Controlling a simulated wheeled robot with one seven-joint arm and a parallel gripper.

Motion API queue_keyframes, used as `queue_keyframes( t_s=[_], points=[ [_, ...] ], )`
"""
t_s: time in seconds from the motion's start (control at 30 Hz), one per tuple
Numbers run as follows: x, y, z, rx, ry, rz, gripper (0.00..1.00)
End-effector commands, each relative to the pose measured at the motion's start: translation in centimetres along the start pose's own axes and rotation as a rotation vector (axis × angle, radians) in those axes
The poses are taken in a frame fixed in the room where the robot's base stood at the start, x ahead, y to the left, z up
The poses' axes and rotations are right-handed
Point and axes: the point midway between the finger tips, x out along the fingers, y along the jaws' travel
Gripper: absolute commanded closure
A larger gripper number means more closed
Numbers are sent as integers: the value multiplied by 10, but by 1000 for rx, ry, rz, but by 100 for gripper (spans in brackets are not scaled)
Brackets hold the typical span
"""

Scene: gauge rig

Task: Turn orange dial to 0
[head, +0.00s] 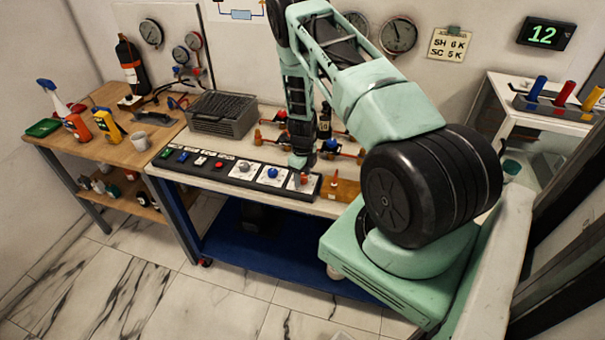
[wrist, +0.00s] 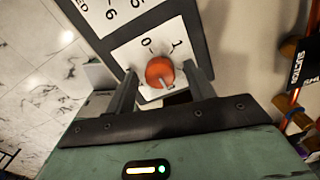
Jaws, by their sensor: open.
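The orange dial (wrist: 160,71) sits on a white plate (wrist: 128,57) marked 0 and 1 in the wrist view. A pale pointer mark on the dial shows on its side toward my gripper, but I cannot tell its exact setting. My gripper (wrist: 160,82) is open, with one finger on each side of the dial; I cannot tell whether they touch it. In the head view the dial (head: 305,178) is at the right end of the black control panel (head: 200,170), with my gripper (head: 303,166) above it.
A wooden block (head: 340,190) is close on the right. A grey basket (head: 222,115) stands at the back left.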

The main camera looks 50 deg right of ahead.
Motion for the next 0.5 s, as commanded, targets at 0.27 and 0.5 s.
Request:
queue_keyframes(
  t_s=[0.27, 0.5],
  points=[
    [0, 0, 0, 0, 0, 0, 74],
    [0, 0, 0, -3, 0, 0, 91]
  ],
)
